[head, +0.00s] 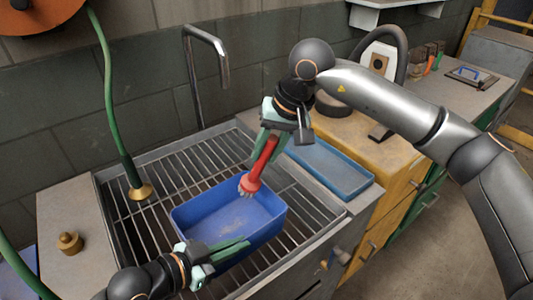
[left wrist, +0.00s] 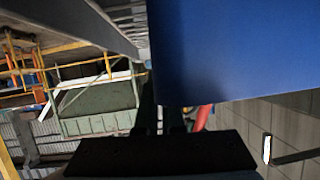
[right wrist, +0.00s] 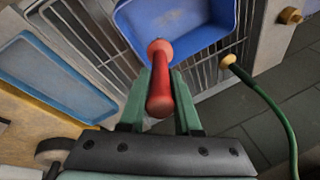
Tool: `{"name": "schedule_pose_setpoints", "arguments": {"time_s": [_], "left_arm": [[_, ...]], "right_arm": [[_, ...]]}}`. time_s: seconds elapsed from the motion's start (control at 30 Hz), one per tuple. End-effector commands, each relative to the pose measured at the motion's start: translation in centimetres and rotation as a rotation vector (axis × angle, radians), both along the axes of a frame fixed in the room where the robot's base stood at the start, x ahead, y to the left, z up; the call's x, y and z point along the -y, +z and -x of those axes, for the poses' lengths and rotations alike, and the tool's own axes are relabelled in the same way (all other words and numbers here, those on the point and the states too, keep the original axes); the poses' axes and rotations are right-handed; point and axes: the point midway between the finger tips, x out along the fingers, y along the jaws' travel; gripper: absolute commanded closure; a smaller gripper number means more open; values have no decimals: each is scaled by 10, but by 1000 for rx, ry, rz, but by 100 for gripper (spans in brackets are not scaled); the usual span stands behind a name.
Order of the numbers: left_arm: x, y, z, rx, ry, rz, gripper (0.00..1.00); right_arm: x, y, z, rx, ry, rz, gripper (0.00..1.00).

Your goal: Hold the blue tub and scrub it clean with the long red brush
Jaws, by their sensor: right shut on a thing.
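The blue tub (head: 235,222) sits upright on the sink's wire rack, its floor showing pale marks. My left gripper (head: 235,248) is at the tub's near wall with its fingers along the rim; whether they are closed on it is unclear. The tub's blue wall (left wrist: 230,50) fills much of the left wrist view. My right gripper (head: 270,138) is shut on the handle of the red brush (head: 262,162), which points down. The brush head is over the tub's far side; contact is unclear. The brush (right wrist: 160,92) also shows between the fingers in the right wrist view.
The wire rack (head: 150,235) lies in the sink around the tub. A tap (head: 222,62) rises behind, and a green hose (head: 115,105) hangs at the left. A shallow blue tray (head: 325,168) lies right of the sink. A brass knob (head: 70,242) stands on the left ledge.

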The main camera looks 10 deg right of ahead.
Motion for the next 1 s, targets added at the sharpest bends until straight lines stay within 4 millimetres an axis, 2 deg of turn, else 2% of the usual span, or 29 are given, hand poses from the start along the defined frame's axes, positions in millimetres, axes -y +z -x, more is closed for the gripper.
{"name": "schedule_pose_setpoints", "arguments": {"time_s": [0.27, 0.93, 1.0], "left_arm": [[0, 0, 0, 0, 0, 1, 100], [0, 0, 0, 0, 0, 0, 100], [0, 0, 0, 0, 0, 0, 100]], "right_arm": [[0, -16, 0, -3, 0, 0, 100], [0, -79, 1, -5, -1, 0, 100], [-8, -80, 3, -1, 5, 0, 100]]}}
